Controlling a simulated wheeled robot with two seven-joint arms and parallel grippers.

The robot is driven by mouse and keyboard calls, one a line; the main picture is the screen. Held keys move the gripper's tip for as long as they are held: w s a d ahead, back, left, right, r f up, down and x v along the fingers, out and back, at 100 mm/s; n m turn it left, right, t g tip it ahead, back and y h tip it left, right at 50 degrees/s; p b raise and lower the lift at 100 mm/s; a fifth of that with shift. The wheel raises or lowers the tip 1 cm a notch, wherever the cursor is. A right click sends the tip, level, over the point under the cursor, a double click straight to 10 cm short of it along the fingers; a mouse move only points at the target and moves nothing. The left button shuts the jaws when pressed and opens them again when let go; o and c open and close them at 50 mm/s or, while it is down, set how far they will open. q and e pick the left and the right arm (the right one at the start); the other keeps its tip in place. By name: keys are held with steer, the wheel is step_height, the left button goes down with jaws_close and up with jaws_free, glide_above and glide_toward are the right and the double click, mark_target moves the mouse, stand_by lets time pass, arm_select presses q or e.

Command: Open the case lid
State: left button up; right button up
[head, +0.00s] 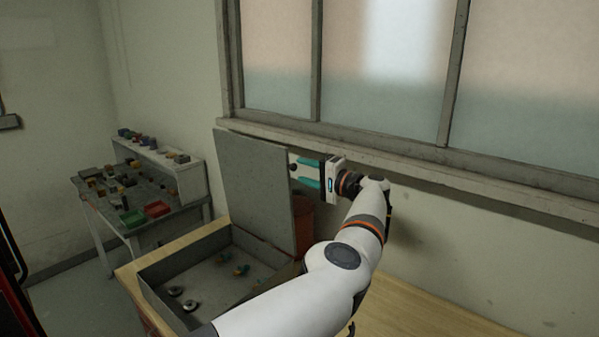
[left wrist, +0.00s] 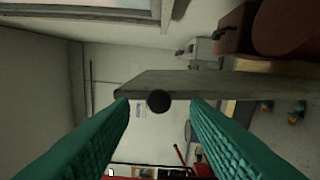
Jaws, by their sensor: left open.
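The grey case (head: 160,297) sits on a wooden table, its inside exposed. Its flat grey lid (head: 255,185) stands nearly upright along the side by the window wall. A small dark round knob (head: 292,167) shows at the lid's right edge. My left gripper (head: 298,173) is open beside that edge, its teal fingers pointing left at the lid. In the left wrist view the knob (left wrist: 159,101) appears centred between the two fingertips, with the lid (left wrist: 210,84) edge-on behind it. I cannot tell whether the fingers touch it. My right gripper is not in view.
Metal discs (head: 183,298) and small teal-and-orange parts (head: 241,270) lie in the case. A reddish bin (head: 304,222) stands behind the lid. The window sill (head: 420,160) runs close behind my left arm. A side table (head: 110,203) with coloured parts stands at left.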

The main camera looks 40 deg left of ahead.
arm_select(q)
steer(key=d, duration=0.9)
steer(key=shift+s+b, duration=0.35)
steer(key=shift+b, duration=0.05)
